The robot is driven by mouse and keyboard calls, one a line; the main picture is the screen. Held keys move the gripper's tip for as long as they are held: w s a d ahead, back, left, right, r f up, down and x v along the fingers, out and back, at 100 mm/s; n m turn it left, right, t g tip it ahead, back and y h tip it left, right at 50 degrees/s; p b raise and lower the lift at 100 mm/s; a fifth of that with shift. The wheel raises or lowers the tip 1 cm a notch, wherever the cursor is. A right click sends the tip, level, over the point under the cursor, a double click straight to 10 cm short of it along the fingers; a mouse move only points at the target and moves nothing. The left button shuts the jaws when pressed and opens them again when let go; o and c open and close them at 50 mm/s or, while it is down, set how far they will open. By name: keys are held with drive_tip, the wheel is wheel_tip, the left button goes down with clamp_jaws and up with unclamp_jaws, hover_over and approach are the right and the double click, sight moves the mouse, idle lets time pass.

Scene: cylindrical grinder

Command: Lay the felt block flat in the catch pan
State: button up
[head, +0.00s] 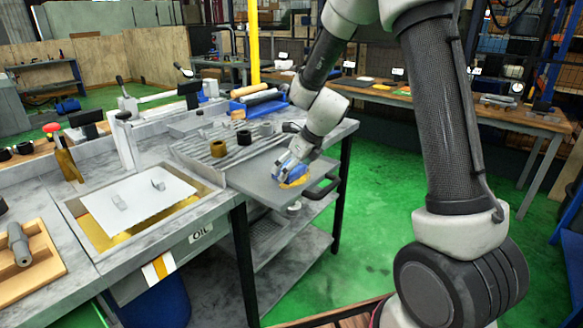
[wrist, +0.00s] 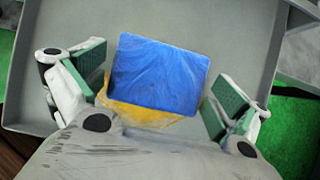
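The blue felt block (wrist: 160,75) lies in the grey catch pan (wrist: 235,28), its broad face toward the wrist camera. It appears flat. An amber patch (wrist: 145,115) shows beneath its near edge. My gripper (wrist: 155,88) is open, with a green-padded finger on either side of the block and gaps visible between pads and block. In the head view my gripper (head: 292,166) reaches down over the right part of the pan (head: 245,181), and the block is partly hidden by it.
The pan's black handle (head: 323,188) sticks out at the right front. A ribbed plate with several small rings (head: 218,148) lies behind the pan. A blue bin of rollers (head: 258,101) stands further back. A white sheet on a framed tray (head: 140,205) is to the left.

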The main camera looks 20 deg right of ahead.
drive_tip(key=s+d+r+n, duration=0.35)
drive_tip(key=s+r, duration=0.25)
drive_tip(key=r, duration=0.2)
drive_tip(key=s+d+r+n, duration=0.3)
drive_tip(key=s+r+n, duration=0.1)
drive_tip(key=s+r, duration=0.25)
drive_tip(key=s+d+r+n+h, duration=0.1)
drive_tip(key=s+d+n, duration=0.3)
drive_tip(key=s+n, duration=0.6)
drive_tip(key=s+d+r+n+h, duration=0.2)
drive_tip(key=s+d+n, duration=0.2)
drive_tip(key=s+n, duration=0.7)
drive_tip(key=shift+r+g+h, duration=0.25)
drive_tip(key=shift+g+h, duration=0.05)
